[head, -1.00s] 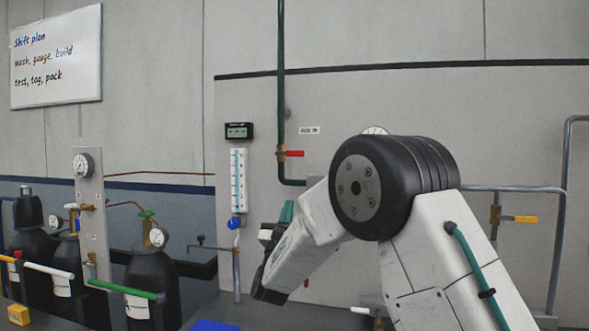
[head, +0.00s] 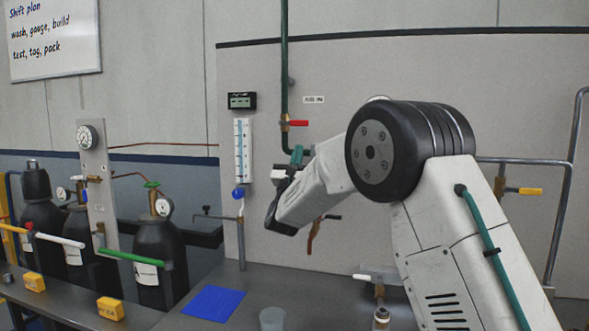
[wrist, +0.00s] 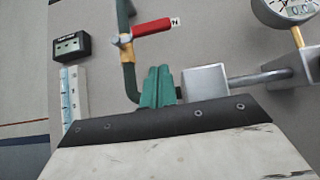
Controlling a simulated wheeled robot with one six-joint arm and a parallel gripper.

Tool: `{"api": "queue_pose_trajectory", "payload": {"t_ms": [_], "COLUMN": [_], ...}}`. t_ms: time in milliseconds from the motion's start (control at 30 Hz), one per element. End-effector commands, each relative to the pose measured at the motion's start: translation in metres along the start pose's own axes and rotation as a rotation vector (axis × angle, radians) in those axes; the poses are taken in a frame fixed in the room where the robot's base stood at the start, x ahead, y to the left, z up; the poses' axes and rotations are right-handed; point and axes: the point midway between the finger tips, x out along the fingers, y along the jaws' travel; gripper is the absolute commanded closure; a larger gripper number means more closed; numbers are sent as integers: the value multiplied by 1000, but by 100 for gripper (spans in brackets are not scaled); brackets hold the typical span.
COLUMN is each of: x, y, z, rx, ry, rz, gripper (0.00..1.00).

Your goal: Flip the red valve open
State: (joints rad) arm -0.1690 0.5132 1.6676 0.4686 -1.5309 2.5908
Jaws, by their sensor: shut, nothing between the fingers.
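The red valve handle (head: 299,123) sticks out to the right from a brass body on the vertical green pipe (head: 284,60), crosswise to the pipe. In the wrist view the red handle (wrist: 153,27) carries a small white tag at its right end. My gripper (head: 297,156) shows its teal fingers just below the valve in the head view. In the wrist view my gripper (wrist: 158,86) has its fingers together with nothing between them. They point up towards the handle, and a gap shows between them and it.
A thermometer-like gauge (head: 243,150) and a dark display (head: 241,101) are left of the pipe. A round dial (wrist: 290,8) and a grey pipe (wrist: 250,78) lie right of my fingers. A yellow-handled valve (head: 530,191) is far right. Black cylinders (head: 158,240) stand at left.

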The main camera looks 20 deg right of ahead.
Motion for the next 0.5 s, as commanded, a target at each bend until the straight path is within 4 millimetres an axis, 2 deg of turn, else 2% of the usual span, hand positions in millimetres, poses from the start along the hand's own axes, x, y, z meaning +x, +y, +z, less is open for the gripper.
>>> {"api": "queue_pose_trajectory", "payload": {"t_ms": [67,200,500], "x": [17,30,41], "y": [-1,0,0], "z": [0,17,28], "rx": [0,0,0], "ry": [-2,-1,1], "rz": [-2,0,1], "gripper": [100,100,100]}}
